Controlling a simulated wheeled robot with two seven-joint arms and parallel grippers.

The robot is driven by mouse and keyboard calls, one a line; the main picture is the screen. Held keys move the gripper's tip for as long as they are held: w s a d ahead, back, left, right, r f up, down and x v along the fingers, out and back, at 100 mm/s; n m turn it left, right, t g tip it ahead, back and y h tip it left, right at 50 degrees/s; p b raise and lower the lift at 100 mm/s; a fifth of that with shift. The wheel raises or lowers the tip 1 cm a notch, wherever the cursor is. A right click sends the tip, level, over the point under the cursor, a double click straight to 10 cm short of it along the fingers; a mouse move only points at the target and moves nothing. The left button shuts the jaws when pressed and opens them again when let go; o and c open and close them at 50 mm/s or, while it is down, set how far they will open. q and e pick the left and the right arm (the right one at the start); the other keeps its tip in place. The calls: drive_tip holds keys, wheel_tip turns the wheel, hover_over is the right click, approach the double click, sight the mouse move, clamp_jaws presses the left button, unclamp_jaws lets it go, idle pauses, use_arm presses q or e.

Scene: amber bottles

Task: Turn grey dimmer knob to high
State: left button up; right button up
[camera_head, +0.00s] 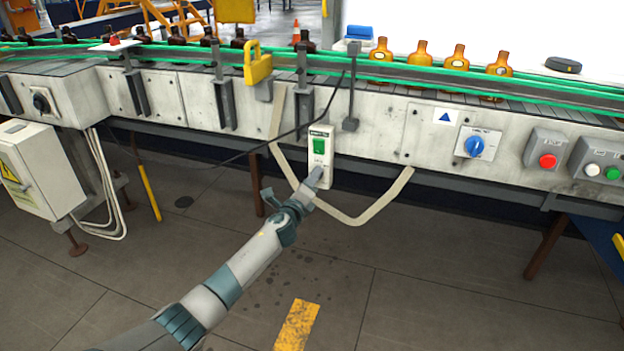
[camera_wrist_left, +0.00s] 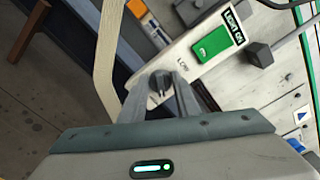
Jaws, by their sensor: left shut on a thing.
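The grey dimmer knob (camera_wrist_left: 160,84) is on the lower part of a white switch box (camera_head: 327,134) on the conveyor's front. The box carries a green panel (camera_head: 319,146), and the wrist view shows the word LOW near the knob. My left gripper (camera_head: 317,180) reaches up to the knob, and in the wrist view its fingers (camera_wrist_left: 161,98) are on both sides of the knob, shut on it. In the head view the gripper hides the knob. I cannot read the knob's pointer direction clearly. My right gripper is not in view.
A beige cable (camera_head: 352,220) loops below the box. A blue rotary switch (camera_head: 474,146), a red button (camera_head: 547,161) and white and green buttons (camera_head: 592,170) are to the right. A yellow padlock (camera_head: 258,66) hangs above. Amber bottles (camera_head: 457,58) stand on the conveyor. The floor in front is open.

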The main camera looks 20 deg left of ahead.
use_arm(q)
drive_tip(key=shift+f, duration=0.1)
drive_tip(key=o, duration=1)
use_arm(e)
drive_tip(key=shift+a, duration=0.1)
use_arm(q)
drive_tip(key=shift+s, duration=0.15)
drive_tip(key=s+p, duration=0.2)
drive_tip(key=s, duration=1.5)
drive_tip(key=shift+a, duration=0.3)
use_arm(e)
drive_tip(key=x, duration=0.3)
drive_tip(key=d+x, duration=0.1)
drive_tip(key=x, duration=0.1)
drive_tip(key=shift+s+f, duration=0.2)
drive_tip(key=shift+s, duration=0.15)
